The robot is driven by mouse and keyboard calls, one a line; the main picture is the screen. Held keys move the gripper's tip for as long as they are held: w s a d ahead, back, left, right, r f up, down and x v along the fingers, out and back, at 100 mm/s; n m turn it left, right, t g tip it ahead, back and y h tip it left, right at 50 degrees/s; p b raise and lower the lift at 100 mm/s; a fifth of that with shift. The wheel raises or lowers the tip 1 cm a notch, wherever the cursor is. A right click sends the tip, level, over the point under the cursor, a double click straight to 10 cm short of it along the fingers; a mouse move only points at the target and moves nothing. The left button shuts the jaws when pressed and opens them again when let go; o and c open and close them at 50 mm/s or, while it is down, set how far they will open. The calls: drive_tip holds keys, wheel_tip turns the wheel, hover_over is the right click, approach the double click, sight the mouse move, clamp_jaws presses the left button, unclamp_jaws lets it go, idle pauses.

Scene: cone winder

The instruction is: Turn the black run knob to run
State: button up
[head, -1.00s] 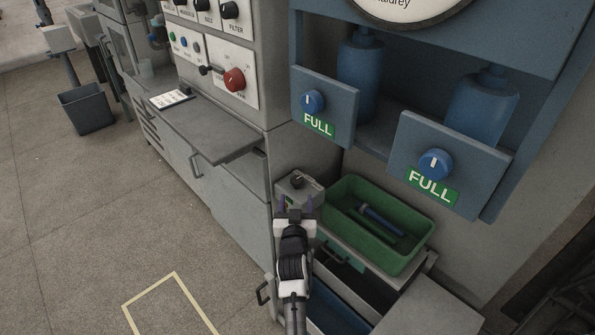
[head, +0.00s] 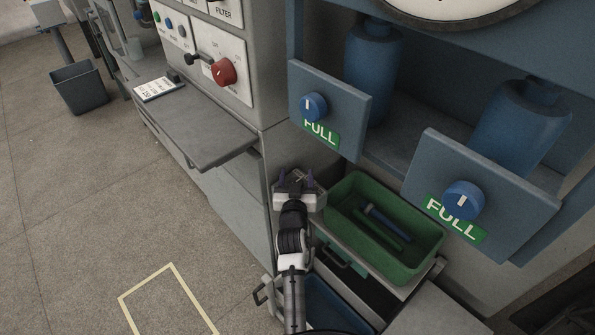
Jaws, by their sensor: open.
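A small grey box with a dark knob on top stands left of the green tray. The knob (head: 299,175) shows in the head view just beyond my gripper and is partly hidden, so its pointer cannot be read. My gripper (head: 296,180) is open, with its two purple-tipped fingers apart on either side of the knob in the picture. Whether the fingers touch it or are still above it cannot be told. No "run" lettering is readable on the box.
The green tray (head: 427,240) with a blue tube stands to the right, above an open drawer. Blue panels with blue knobs and "FULL" labels overhang on the right. A grey shelf (head: 205,140) and a panel with a red knob (head: 223,71) are at upper left.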

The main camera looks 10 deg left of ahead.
drive_tip(key=shift+s, duration=0.1)
drive_tip(key=shift+c, duration=0.7)
drive_tip(key=c, duration=0.8)
drive_tip(key=shift+b, duration=0.3)
drive_tip(key=shift+c, duration=0.2)
